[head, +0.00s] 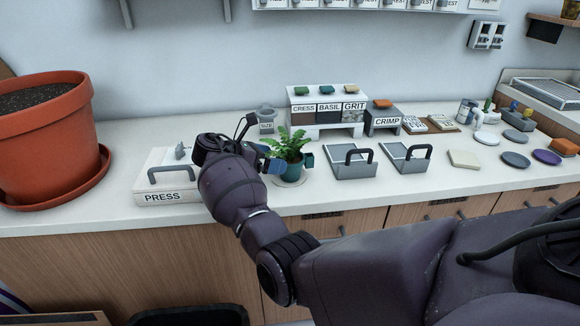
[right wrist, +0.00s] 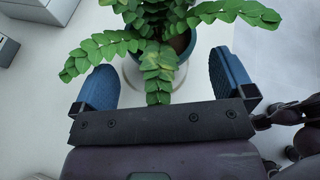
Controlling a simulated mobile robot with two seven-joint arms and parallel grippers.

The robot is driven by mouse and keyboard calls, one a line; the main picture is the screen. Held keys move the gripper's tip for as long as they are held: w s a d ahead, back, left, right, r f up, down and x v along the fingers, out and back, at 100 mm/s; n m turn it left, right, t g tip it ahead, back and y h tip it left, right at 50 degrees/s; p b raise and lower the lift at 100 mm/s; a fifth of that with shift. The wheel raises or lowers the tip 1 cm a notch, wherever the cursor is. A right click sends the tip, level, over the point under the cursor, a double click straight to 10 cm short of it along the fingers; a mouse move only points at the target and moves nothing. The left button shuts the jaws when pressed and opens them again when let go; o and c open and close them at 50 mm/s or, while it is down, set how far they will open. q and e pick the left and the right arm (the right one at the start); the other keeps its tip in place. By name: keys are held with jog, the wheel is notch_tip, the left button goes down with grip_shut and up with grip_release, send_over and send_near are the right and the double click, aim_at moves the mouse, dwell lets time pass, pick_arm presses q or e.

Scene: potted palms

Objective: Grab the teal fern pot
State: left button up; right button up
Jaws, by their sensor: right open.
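The teal fern pot (head: 292,172) stands on a pale round saucer (head: 290,182) on the counter, with a green fern (head: 288,146) growing from it. In the right wrist view the fern's leaves cover much of the pot (right wrist: 182,72). My right gripper (head: 291,164) is open at the pot, with one blue finger on each side of it. The fingers also show in the right wrist view (right wrist: 162,64), with gaps seen between them and the pot. My left gripper is not in view.
A white PRESS box (head: 160,198) with a grey handle and a large terracotta pot (head: 45,140) stand at left. Two grey handled trays (head: 355,170) are right of the fern. Behind are the CRESS, BASIL and GRIT bins (head: 328,112) and the CRIMP stand (head: 384,122).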

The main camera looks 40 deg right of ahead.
aim_at(289, 158)
jog(key=b+x, duration=0.1)
jog(key=x, duration=0.4)
jog(key=shift+s+d, duration=0.1)
jog(key=shift+d+r, duration=0.15)
jog(key=shift+d, duration=0.05)
jog(key=shift+c, duration=0.2)
